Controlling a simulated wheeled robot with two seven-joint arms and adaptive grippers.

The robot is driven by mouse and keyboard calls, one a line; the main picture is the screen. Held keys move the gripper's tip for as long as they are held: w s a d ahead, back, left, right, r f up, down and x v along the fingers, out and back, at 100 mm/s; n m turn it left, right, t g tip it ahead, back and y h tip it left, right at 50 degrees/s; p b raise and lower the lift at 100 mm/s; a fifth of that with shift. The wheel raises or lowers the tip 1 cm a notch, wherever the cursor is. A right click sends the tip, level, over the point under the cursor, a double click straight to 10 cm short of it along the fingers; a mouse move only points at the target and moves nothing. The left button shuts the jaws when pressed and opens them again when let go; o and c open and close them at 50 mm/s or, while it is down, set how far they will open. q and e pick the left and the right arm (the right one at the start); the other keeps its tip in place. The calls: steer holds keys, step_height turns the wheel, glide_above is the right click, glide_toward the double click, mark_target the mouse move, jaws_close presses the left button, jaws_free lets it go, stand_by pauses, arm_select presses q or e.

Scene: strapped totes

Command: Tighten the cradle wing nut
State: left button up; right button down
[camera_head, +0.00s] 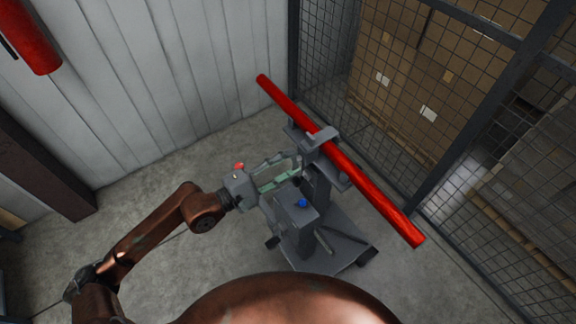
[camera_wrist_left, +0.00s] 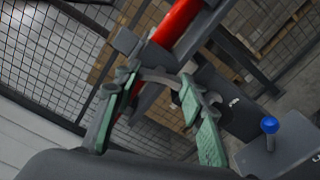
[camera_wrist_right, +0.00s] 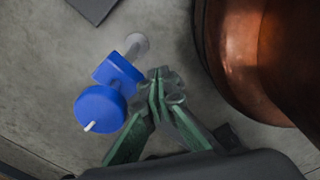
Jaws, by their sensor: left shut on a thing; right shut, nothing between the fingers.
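A red pipe (camera_head: 352,173) lies in the grey cradle (camera_head: 323,138) on top of a grey wheeled stand (camera_head: 325,250). My left gripper (camera_head: 295,168) reaches in from the left, just below the cradle. In the left wrist view its green fingers (camera_wrist_left: 150,95) stand apart, with a curved grey part (camera_wrist_left: 155,77) between them, and it is shut on this part. I cannot tell whether this part is the wing nut. My right gripper (camera_wrist_right: 160,82) shows only in its wrist view, shut and empty, its green fingers together above the floor.
A blue disc-shaped item (camera_wrist_right: 101,108) is close left of my right gripper. A mesh fence (camera_head: 400,110) closes off boxes at the right. Bare floor lies left.

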arm_select(q)
steer(key=shift+f+m+b, duration=0.2)
steer(key=shift+m+b, duration=0.75)
steer(key=shift+m, duration=0.35)
steer(key=o, duration=1.2)
steer(key=shift+r, duration=0.15)
steer(key=shift+c, duration=0.2)
steer(key=v, duration=1.2)
steer(key=shift+w, duration=0.1)
